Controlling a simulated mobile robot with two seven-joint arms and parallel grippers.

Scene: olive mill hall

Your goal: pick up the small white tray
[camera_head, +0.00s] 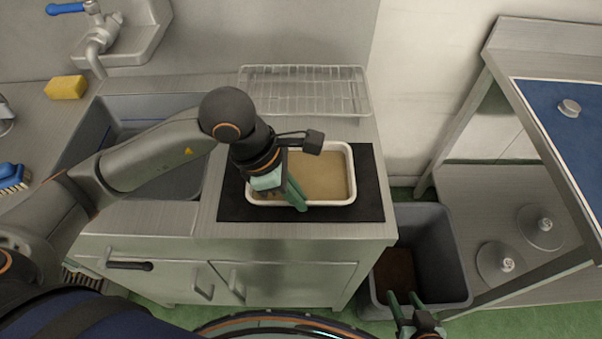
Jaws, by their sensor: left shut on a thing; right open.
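The small white tray (348,153) lies on a black mat (370,190) on the steel counter, with a tan, flat inside. My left gripper (298,203) reaches down over the tray's front left part and is shut on it, with its greenish fingers at the front rim. The gripper and wrist hide the tray's left part. My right gripper (408,301) is open and empty at the bottom right, low in front of the grey bin.
A wire rack (305,88) stands behind the mat. The sink (90,130), a yellow sponge (66,87) and a blue brush (12,177) are at left. A grey bin (447,250) stands right of the counter. A steel table with a blue top (560,115) is at far right.

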